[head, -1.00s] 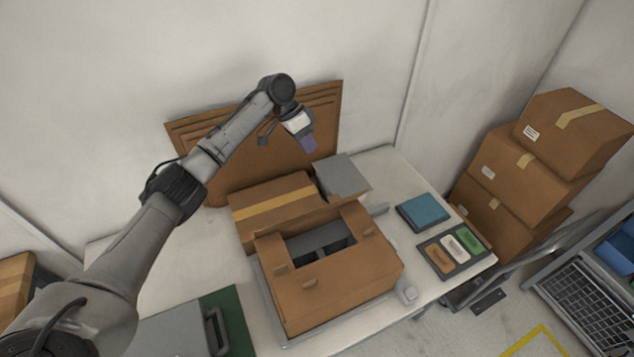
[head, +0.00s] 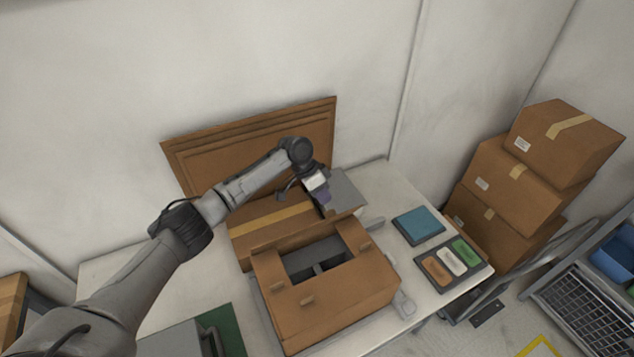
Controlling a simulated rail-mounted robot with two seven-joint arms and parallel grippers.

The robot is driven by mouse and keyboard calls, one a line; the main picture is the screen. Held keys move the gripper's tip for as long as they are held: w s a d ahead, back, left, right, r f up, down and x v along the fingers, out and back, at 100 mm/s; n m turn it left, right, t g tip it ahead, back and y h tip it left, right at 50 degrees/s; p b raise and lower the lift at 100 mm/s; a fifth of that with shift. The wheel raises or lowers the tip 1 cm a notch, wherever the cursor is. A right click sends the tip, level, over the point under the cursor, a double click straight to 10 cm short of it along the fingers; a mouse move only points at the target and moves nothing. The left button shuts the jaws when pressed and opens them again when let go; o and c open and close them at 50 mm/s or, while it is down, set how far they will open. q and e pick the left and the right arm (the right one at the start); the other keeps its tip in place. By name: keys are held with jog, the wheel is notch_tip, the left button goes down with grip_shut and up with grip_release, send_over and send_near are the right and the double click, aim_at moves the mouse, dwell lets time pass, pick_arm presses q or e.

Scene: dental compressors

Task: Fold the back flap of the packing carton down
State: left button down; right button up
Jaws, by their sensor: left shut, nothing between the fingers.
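The packing carton (head: 335,299) stands on the table with its top partly open. A dark gap in the top shows grey contents. The back flap (head: 290,233) stands up along the carton's rear edge. My left gripper (head: 325,208) is shut and empty, close behind the right part of the back flap. Whether it touches the flap I cannot tell. My right gripper is not in view.
A taped closed box (head: 265,222) lies behind the carton, with a grey box (head: 347,188) to its right. Flat cardboard (head: 240,142) leans on the wall. A blue box (head: 418,223) and a tray of coloured pieces (head: 437,287) sit at right.

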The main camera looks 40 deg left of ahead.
pick_arm(q)
jog(key=shift+s+d+f, duration=0.3)
jog(key=shift+d+f, duration=0.05)
jog(key=shift+d, duration=0.3)
